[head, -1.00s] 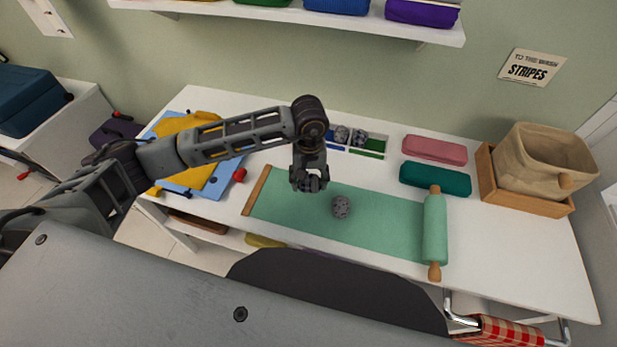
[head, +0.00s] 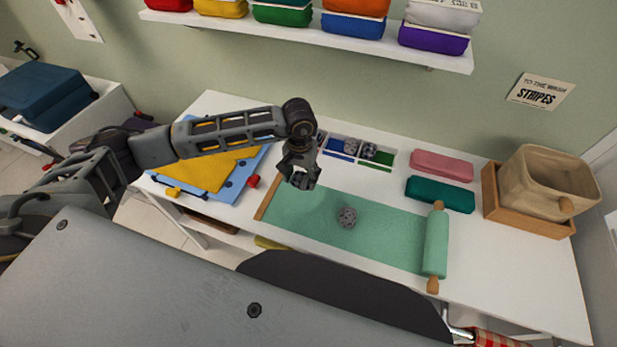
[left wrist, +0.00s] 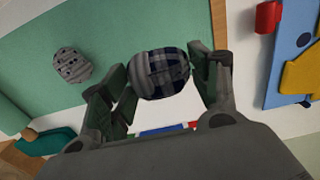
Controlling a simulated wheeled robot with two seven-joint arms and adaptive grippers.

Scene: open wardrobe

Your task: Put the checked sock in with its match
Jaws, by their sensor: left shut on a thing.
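My left gripper (head: 300,178) is shut on a balled checked sock (left wrist: 158,75), navy and grey, which shows between its fingers in the left wrist view. In the head view the gripper is above the left end of the green mat and mostly hides that sock. A second balled sock, grey with dark marks (head: 347,217), lies on the mat, also in the left wrist view (left wrist: 72,66). Behind the gripper is a divided tray (head: 376,166) with blue and green sections and grey patterned balled socks (head: 350,147) at its back. Its left part is hidden by my arm. My right gripper is out of view.
The green mat (head: 385,238) ends in a roll (head: 435,245) at right. Pink (head: 441,165) and teal (head: 440,194) bundles lie right of the tray, then a bin (head: 548,185) in a wooden frame. Yellow cloth (head: 205,170) lies at left. A shelf (head: 300,36) overhangs the back.

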